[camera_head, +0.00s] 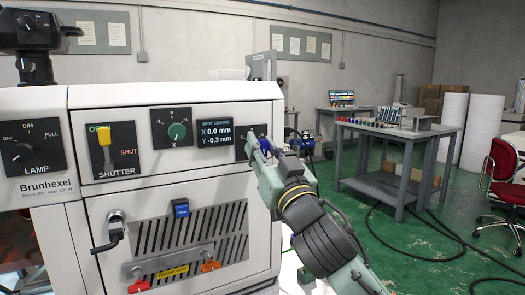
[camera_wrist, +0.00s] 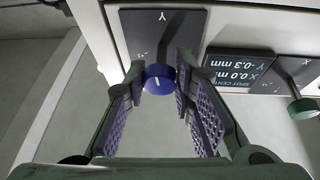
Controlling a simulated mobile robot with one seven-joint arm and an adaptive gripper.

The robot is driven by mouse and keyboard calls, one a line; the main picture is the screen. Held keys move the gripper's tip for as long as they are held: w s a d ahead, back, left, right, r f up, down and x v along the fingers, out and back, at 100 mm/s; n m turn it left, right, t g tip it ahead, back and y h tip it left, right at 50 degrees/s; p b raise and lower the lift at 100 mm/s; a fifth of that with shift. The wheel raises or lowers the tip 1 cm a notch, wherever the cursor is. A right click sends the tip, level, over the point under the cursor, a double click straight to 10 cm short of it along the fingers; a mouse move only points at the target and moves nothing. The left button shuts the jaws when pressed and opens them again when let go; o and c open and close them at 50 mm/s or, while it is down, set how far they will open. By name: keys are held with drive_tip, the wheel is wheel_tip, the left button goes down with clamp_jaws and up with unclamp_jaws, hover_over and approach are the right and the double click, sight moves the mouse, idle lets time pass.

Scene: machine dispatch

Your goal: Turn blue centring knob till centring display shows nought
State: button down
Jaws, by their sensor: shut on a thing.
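The blue centring knob (camera_wrist: 158,82) sits on a dark panel marked Y in the wrist view, with a white pointer line on its face.
The green X knob (camera_head: 176,131) is left of the display. A yellow shutter lever (camera_head: 103,135) and a lamp knob (camera_head: 21,152) are further left. Below are a black handle (camera_head: 112,232) and a vented door. A grey workbench (camera_head: 390,140) stands well to the right.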

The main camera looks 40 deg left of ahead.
drive_tip(key=shift+n+g+y+b, duration=0.4)
drive_tip(key=shift+n+g, duration=0.8)
drive_tip(key=shift+n, duration=1.4)
drive_tip(key=c, duration=1.3)
unclamp_jaws()
drive_tip(key=shift+c, duration=0.2)
drive_tip(key=v, duration=1.2)
drive_tip(key=shift+f, duration=0.15)
